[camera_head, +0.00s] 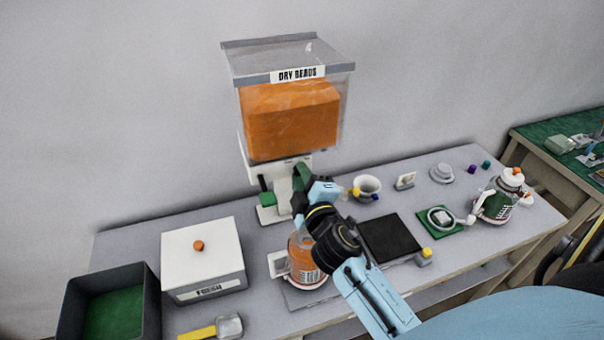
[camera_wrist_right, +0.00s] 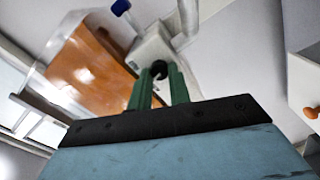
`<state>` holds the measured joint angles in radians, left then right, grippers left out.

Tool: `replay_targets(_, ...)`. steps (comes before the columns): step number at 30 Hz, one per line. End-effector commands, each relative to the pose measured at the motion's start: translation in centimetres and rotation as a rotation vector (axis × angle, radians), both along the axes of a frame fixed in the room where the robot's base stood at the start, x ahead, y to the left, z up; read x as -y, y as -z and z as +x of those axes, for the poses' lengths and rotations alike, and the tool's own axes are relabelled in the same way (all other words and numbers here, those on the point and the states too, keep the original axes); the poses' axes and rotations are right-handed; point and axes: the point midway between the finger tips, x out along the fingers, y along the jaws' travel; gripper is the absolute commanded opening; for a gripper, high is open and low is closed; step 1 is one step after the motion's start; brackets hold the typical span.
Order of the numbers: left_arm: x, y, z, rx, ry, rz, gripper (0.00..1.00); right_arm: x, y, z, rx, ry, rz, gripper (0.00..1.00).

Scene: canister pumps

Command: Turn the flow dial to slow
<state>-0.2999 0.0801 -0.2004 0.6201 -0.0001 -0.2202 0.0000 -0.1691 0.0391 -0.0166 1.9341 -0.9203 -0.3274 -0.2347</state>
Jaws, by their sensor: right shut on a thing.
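The dispenser (camera_head: 292,120) labelled DRY BEADS is clear and holds an orange mass above a white base. My right gripper (camera_head: 302,178) reaches up to the front of this base. In the right wrist view its green fingers (camera_wrist_right: 160,84) are shut on a small dark round knob (camera_wrist_right: 159,69), which looks like the flow dial, on the pale housing (camera_wrist_right: 153,48). In the head view the gripper hides the knob. Its setting and any slow mark cannot be read. My left gripper is not in view.
An orange-filled jar (camera_head: 301,256) stands below, partly behind my right arm. A white box (camera_head: 202,254) and a dark bin (camera_head: 69,311) are at left. A black mat (camera_head: 392,237), white cup (camera_head: 367,184) and green-and-white pot (camera_head: 494,205) are at right.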

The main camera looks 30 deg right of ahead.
Motion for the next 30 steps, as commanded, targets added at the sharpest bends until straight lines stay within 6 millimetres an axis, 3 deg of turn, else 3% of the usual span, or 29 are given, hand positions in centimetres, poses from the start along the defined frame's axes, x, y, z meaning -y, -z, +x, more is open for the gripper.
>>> replay_targets(15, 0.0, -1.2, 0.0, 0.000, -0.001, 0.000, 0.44, 0.0, 0.1, 0.0, -0.100, -0.001, -0.414, 0.00)
replay_targets(30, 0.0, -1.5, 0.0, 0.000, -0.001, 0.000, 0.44, 0.0, 0.2, 0.0, -0.135, -0.001, -0.561, 0.00)
